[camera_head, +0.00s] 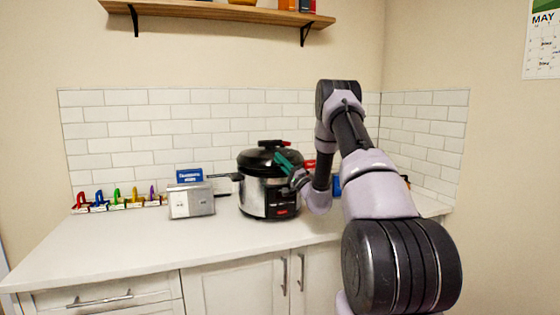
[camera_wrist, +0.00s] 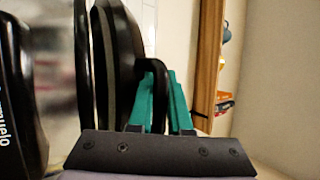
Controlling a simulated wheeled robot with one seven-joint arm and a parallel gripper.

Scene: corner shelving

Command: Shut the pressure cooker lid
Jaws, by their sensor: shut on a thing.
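The pressure cooker (camera_head: 254,202) stands on the counter, with a steel body and a black front panel. Its black lid (camera_head: 256,159) lies over the top and looks nearly level. In the wrist view, which is turned sideways, the domed lid (camera_wrist: 122,50) fills the middle, left of the fingers. Whether its rim is fully seated I cannot tell. My gripper (camera_head: 287,162) reaches the lid's right side from the right. In the wrist view its teal fingers (camera_wrist: 164,88) are shut on the lid's black handle (camera_wrist: 156,68), partly hidden between them.
A toaster (camera_head: 191,202) stands left of the cooker, with a blue box (camera_head: 189,175) behind it. Colourful small items (camera_head: 115,199) line the far left. A wall shelf (camera_head: 215,12) hangs above. The front left counter (camera_head: 120,240) is clear.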

